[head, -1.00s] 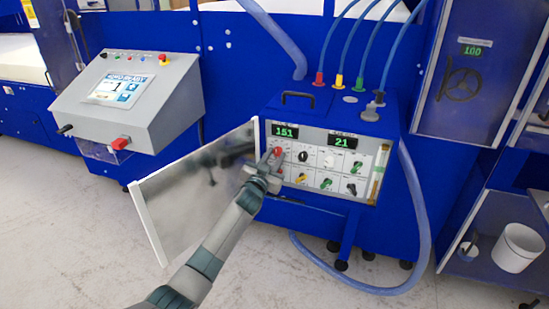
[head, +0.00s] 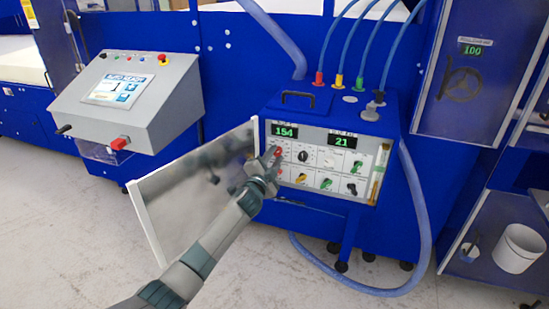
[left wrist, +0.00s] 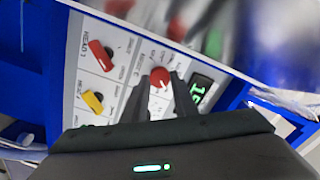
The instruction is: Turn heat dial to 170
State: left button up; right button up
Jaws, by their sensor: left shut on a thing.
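The red heat dial (head: 278,151) is at the upper left of the control panel on the blue box (head: 300,113). It also shows in the left wrist view (left wrist: 159,76), with a white mark on it. My left gripper (left wrist: 160,88) is shut on the red dial, one finger on each side. In the head view the left gripper (head: 272,160) comes to the panel from below and partly covers the dial. The left display (head: 285,131) above the dial reads 154. The right display (head: 345,142) reads 21. My right gripper is not in view.
The panel's open door (head: 195,185) stands to the left of my arm, close beside it. A blue hose (head: 421,215) hangs at the box's right.

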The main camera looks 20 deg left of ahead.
pick_arm(q)
jog(key=shift+f+m, duration=0.1)
jog(key=shift+m, duration=0.4)
jog(key=o, duration=1.1)
jog(key=shift+c, duration=0.2)
jog(key=shift+s, duration=0.1)
jog(key=s+b, duration=0.2)
jog(key=s, duration=1.5)
jog(key=shift+s+a+b, duration=0.15)
jog(key=shift+a+b, duration=0.15)
jog(key=shift+b, duration=0.05)
